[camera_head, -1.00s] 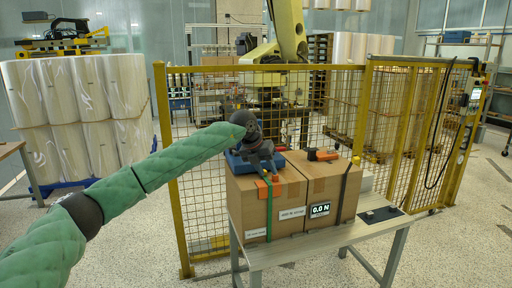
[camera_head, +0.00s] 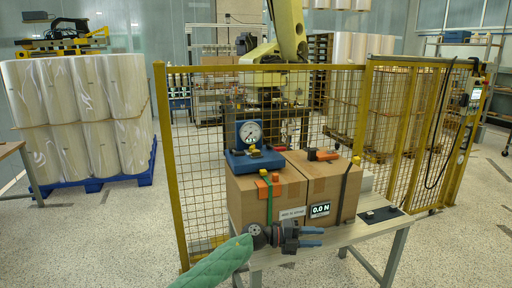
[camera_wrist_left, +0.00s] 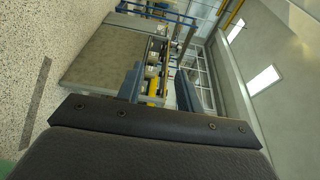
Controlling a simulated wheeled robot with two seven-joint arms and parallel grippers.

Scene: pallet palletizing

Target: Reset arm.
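My left gripper (camera_head: 321,237) is low in front of the cardboard boxes in the head view, pointing right, over the front part of the table. Its two blue fingers are apart with nothing between them. The wrist view also shows the fingers (camera_wrist_left: 160,90) spread with a gap. My left arm, in a green padded sleeve, comes in from the bottom edge. The gripper hides part of the lower front of the boxes. My right arm and gripper are not in view.
Two cardboard boxes (camera_head: 252,199) stand on the table (camera_head: 352,233). A blue scale with a dial (camera_head: 249,134) and an orange-and-black tool (camera_head: 321,155) sit on top. A force display (camera_head: 320,210) reads 0.0 N. A yellow mesh fence (camera_head: 205,190) stands behind.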

